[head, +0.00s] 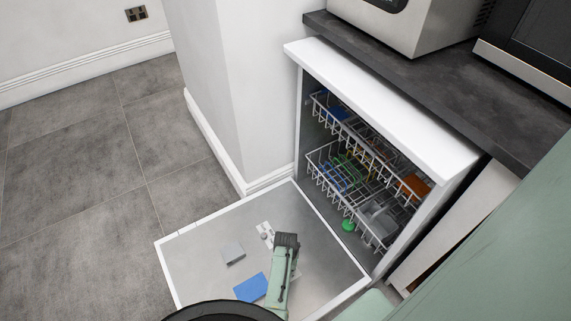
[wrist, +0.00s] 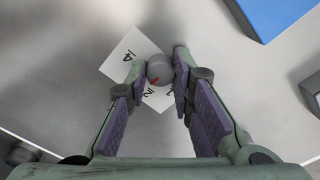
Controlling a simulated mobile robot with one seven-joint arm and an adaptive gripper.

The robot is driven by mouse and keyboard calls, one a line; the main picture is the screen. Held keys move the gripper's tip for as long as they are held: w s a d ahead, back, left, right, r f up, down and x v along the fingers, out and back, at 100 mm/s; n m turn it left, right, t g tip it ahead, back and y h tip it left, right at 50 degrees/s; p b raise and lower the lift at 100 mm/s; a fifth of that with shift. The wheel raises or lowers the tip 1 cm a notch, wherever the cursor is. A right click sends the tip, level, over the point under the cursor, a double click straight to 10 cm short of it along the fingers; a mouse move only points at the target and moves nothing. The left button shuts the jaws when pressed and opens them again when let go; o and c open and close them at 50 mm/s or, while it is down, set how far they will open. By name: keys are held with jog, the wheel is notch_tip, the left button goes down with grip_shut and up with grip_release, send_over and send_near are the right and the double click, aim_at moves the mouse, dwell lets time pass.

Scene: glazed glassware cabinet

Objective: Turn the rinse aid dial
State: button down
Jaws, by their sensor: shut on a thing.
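The rinse aid dial (wrist: 159,69) is a small grey round knob with a red mark. It sits over a white label (wrist: 122,58) printed with numbers, part of which is hidden by the dial and my fingers. The label (head: 263,229) also shows on the inner face of the lowered dishwasher door (head: 200,275) in the head view. My gripper (wrist: 160,66) is shut on the dial, with one finger on each side. In the head view my gripper (head: 285,240) is over the door, just right of the label, and its fingertips are hard to make out.
A grey box-like piece (head: 233,253) and a blue block (head: 251,288) lie on the door near my arm. The upper rack (head: 345,125) and lower rack (head: 330,178) stand inside the dishwasher, holding coloured items. A green round item (head: 348,225) is below the lower rack.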

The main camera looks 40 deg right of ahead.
jog(key=shift+m+p, duration=0.3)
jog(key=shift+m, duration=1.6)
jog(key=c, duration=1.4)
grip_release()
jog(key=shift+o, duration=0.2)
notch_tip(320, 180, up, 12)
